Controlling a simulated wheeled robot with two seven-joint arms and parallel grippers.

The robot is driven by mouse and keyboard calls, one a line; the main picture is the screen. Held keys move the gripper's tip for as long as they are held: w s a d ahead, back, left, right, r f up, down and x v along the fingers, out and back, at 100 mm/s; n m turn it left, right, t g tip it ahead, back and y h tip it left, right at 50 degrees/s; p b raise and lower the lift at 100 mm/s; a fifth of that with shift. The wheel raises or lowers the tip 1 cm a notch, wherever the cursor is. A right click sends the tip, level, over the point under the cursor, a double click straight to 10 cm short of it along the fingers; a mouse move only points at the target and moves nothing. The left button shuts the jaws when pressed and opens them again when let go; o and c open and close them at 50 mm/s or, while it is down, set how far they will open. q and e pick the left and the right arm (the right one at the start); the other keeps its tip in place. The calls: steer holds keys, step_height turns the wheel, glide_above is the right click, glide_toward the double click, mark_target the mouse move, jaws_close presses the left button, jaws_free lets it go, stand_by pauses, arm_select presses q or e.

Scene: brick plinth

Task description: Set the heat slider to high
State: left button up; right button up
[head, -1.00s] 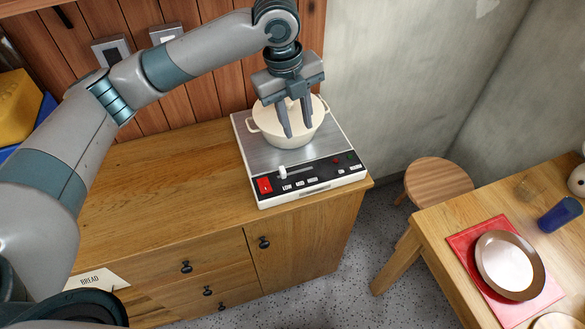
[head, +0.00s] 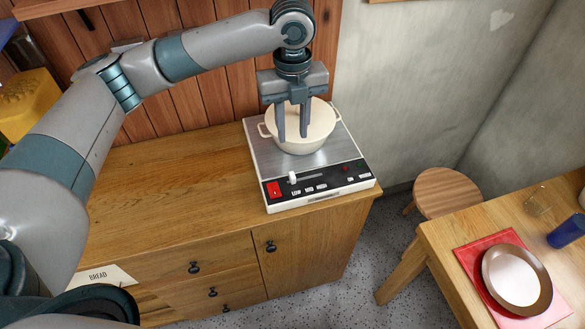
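The hot plate (head: 256,150) stands on the wooden cabinet and has a black control strip along its front. The heat slider's white knob (head: 292,178) sits at the left end of its slot, beside a red switch (head: 274,189). A cream two-handled pot (head: 318,140) stands on the steel top. My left gripper (head: 292,138) points down in front of the pot, its two fingers apart with nothing between them but the pot behind. It is above and behind the knob, apart from it. My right gripper does not show.
The wooden cabinet top (head: 180,190) is clear to the left of the hot plate. A BREAD card (head: 100,276) lies at the front left. A round stool (head: 447,190) and a table with a plate (head: 515,277) on a red mat and a blue cup (head: 566,231) are at the right.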

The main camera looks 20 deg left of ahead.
mark_target(292, 175)
arm_select(q)
step_height(292, 175, down, 15)
steer(key=p, duration=0.4)
steer(key=shift+f, duration=0.1)
jaws_close()
